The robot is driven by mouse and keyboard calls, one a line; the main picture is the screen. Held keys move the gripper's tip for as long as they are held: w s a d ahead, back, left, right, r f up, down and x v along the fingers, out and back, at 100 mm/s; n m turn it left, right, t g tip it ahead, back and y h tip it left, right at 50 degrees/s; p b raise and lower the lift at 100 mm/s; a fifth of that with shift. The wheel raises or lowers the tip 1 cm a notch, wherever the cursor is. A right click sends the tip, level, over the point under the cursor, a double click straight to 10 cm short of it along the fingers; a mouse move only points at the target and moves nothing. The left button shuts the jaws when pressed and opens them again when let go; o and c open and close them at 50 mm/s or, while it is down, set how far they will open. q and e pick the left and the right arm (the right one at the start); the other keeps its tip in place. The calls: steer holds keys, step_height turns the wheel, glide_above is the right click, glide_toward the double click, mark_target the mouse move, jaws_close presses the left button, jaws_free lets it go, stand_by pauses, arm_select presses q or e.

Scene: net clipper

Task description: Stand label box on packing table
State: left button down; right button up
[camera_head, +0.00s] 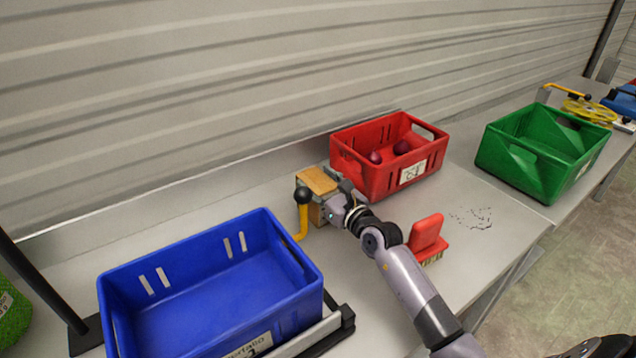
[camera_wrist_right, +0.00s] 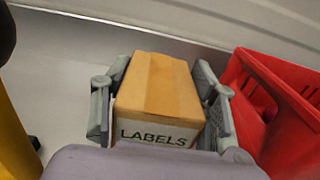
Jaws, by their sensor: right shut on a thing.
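The label box (camera_head: 316,181) is a small brown cardboard box near the back of the packing table (camera_head: 455,262), left of the red crate. In the right wrist view the label box (camera_wrist_right: 160,88) shows its taped top and the word LABELS on its near face. My right gripper (camera_head: 334,196) is shut on the box, with one finger on each side of it in the wrist view (camera_wrist_right: 160,105). The box looks upright; whether its underside touches the table is hidden. My left gripper is not in view.
A red crate (camera_head: 364,177) with dark round items stands close right of the box. A yellow-handled tool (camera_head: 301,222) with a black knob is close left. A blue crate (camera_head: 130,318), a red brush (camera_head: 428,233) and a green crate (camera_head: 513,177) stand farther off.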

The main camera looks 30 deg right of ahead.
steer(key=o, duration=1.4)
steer(key=shift+f, duration=0.1)
steer(key=shift+o, duration=0.2)
steer(key=shift+s, duration=0.15)
steer(key=s+d+b, duration=0.1)
steer(key=s, duration=1)
steer(key=shift+s+d, duration=0.35)
